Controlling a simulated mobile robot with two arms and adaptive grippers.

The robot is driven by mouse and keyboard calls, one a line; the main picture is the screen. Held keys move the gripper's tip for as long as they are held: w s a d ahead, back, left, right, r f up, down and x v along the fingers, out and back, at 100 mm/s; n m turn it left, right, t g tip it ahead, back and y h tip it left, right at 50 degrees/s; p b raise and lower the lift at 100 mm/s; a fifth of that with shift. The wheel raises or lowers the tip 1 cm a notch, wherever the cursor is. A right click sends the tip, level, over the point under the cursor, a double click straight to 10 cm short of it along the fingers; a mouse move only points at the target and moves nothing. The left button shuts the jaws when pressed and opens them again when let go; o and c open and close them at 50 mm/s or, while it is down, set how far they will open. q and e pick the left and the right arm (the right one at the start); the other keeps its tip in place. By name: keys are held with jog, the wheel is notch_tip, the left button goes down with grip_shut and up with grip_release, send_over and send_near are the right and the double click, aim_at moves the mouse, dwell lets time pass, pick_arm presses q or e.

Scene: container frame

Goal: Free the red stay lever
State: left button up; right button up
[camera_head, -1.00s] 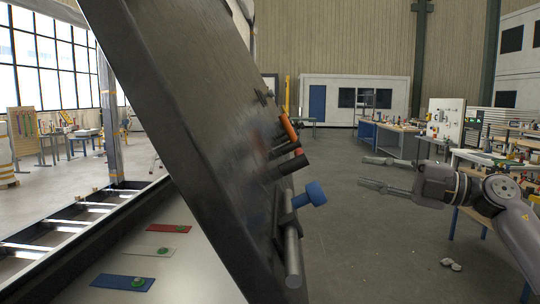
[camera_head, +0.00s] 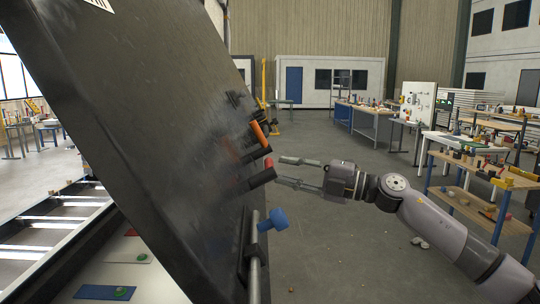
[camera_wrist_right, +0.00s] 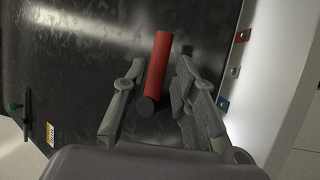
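The red lever (camera_wrist_right: 158,65) shows in the right wrist view as a red cylinder with a dark end, in front of the dark tilted panel (camera_wrist_right: 80,75). My right gripper (camera_wrist_right: 154,92) is open, one finger on each side of the lever's dark end, with visible gaps. In the head view a small red part (camera_head: 268,162) shows beside a dark cylinder at the panel's edge (camera_head: 150,110), and the right gripper (camera_head: 283,170) reaches it from the right. Contact cannot be told. The left gripper is not in view.
An orange handle (camera_head: 257,130) sits higher on the panel. A blue plate (camera_head: 103,292) lies under the panel at the left.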

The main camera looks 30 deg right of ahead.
aim_at(270, 166)
jog(key=p+x, duration=0.3)
jog(key=x, duration=0.2)
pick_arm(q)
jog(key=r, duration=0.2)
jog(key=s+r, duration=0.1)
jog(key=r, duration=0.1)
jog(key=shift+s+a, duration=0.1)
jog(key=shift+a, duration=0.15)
pick_arm(e)
jog(key=shift+s, duration=0.1)
jog(key=shift+c, duration=0.5)
grip_shut()
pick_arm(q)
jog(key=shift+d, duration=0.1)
